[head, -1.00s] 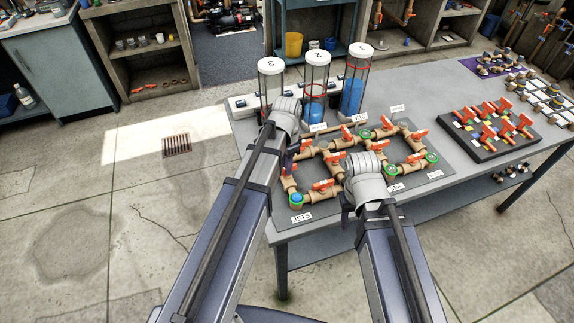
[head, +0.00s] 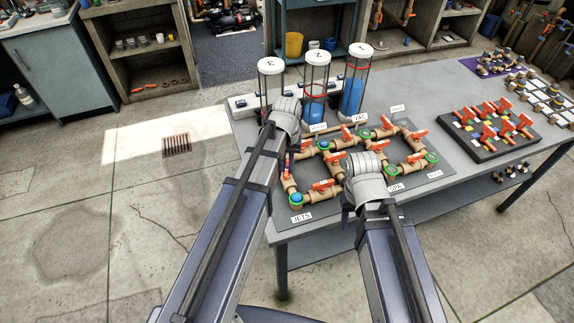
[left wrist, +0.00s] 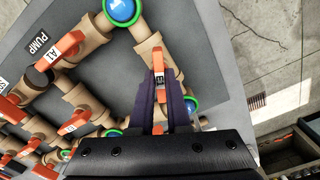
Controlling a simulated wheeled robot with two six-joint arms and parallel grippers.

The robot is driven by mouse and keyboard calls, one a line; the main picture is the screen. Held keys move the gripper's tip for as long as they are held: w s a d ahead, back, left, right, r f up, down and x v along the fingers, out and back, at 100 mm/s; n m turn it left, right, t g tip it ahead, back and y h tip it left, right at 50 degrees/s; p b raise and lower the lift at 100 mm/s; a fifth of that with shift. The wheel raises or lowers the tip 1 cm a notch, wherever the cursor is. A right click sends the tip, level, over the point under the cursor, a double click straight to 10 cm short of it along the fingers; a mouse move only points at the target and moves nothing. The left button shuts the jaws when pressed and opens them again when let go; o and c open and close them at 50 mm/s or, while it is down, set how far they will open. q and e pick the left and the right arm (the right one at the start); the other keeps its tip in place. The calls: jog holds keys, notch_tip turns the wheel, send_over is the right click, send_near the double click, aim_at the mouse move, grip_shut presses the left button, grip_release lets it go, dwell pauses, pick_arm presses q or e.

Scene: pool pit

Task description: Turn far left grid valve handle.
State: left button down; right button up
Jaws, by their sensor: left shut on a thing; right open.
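The pipe grid (head: 322,193) lies on a dark board on the table, with tan pipes, orange-red valve handles and green-ringed ports.
A black rack of red handles (head: 488,131) is on the right. A handle marked A1 (left wrist: 60,50) is left of the left gripper. Floor left of the table is clear.

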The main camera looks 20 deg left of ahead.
aim_at(287, 167)
pick_arm(q)
jog(key=n, duration=0.5)
dwell(0.6)
jog(key=c, duration=0.9)
grip_release()
jog(key=shift+r, duration=0.1)
notch_tip(287, 167, up, 8)
jog(key=p, duration=0.8)
jog(key=shift+f, duration=0.2)
